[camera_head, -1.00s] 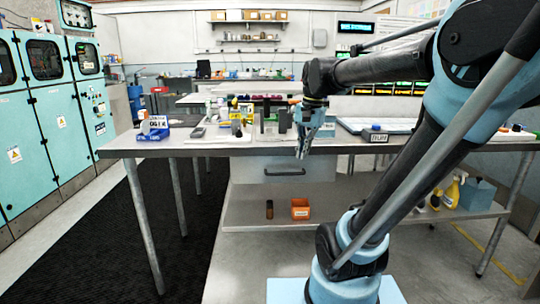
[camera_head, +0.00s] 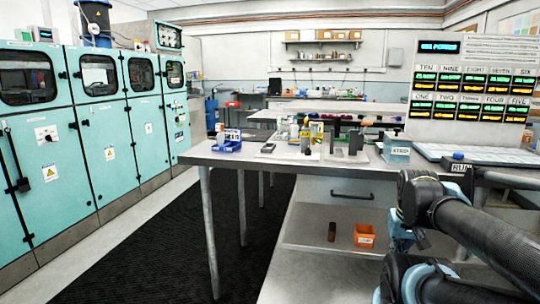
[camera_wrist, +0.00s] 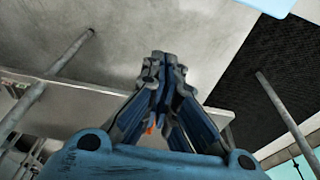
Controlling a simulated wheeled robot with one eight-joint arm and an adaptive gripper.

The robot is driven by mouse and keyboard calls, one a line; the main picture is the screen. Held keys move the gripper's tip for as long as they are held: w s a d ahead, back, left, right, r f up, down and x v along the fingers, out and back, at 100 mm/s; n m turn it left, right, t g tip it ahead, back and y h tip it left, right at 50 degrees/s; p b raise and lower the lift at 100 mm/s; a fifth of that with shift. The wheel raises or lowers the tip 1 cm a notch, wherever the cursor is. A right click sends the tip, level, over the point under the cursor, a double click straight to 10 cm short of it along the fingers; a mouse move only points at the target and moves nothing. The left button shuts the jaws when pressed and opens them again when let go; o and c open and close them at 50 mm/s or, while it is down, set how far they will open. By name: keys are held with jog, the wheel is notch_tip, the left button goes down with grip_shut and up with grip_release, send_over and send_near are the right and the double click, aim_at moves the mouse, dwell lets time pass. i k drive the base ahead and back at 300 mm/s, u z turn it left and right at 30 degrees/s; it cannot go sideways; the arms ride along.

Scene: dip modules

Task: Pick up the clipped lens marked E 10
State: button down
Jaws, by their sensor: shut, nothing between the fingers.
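I cannot make out a clipped lens marked E 10 in either view; the items on the workbench (camera_head: 225,160) are too small to read. Several small items, some dark and upright, stand around the middle of the bench top, with a grey block (camera_head: 357,142) among them. My gripper (camera_wrist: 162,62) shows in the wrist view with its blue and grey fingers drawn together and nothing between the tips. It points at the grey floor, clear of the bench things. In the head view my arm is low at the right, and the fingertips cannot be made out.
A blue bin (camera_head: 227,146) stands at the bench's left end. A labelled box (camera_head: 397,150) and a wide tray (camera_head: 480,156) are at the right. An orange bin (camera_head: 364,236) and dark cylinder (camera_head: 332,231) are on the lower shelf. Teal cabinets (camera_head: 95,140) line the left.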

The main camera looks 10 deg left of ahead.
aim_at(220, 137)
jog(key=u, duration=1.2)
jog(key=k, duration=0.35)
jog(key=u, duration=0.45)
jog(key=i, duration=0.75)
jog(key=z, duration=0.2)
